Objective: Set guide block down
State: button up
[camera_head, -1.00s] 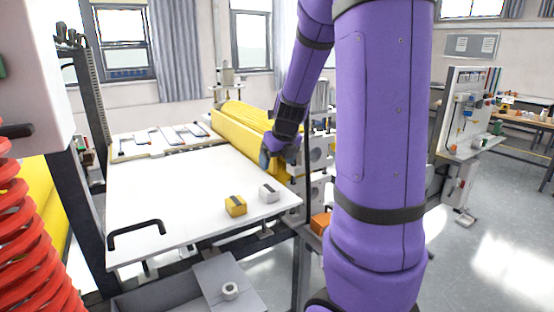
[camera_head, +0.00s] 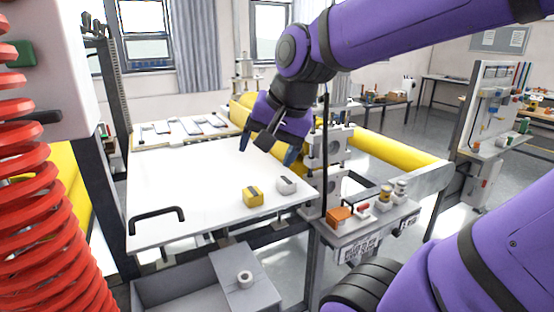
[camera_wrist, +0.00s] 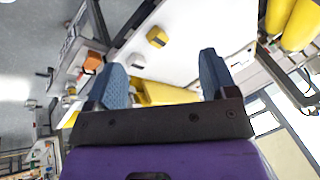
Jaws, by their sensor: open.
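A yellow block (camera_head: 253,197) with a dark top mark sits on the white table (camera_head: 190,200) near its front right. A small white-grey block (camera_head: 286,185) with a dark mark sits just right of it. I cannot tell which one is the guide block. Both also show in the wrist view, the yellow block (camera_wrist: 157,37) and the white-grey block (camera_wrist: 137,60). My gripper (camera_head: 268,152) is open and points down above the table's back right part, behind and apart from both blocks. In the wrist view the space between its fingers (camera_wrist: 163,78) holds nothing.
A long yellow roller (camera_head: 385,150) runs behind the table to the right. A black handle (camera_head: 156,216) stands at the table's front left. A side shelf holds an orange block (camera_head: 339,215) and small items. A grey bin (camera_head: 180,285) with a white ring (camera_head: 244,278) is below.

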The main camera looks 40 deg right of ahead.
jog(key=s+a+n, duration=0.3)
jog(key=s+n, duration=0.3)
jog(key=n, duration=0.3)
jog(key=shift+a+r+h, duration=0.25)
jog(key=shift+r+h, duration=0.05)
jog(key=shift+h, duration=0.1)
dwell(0.5)
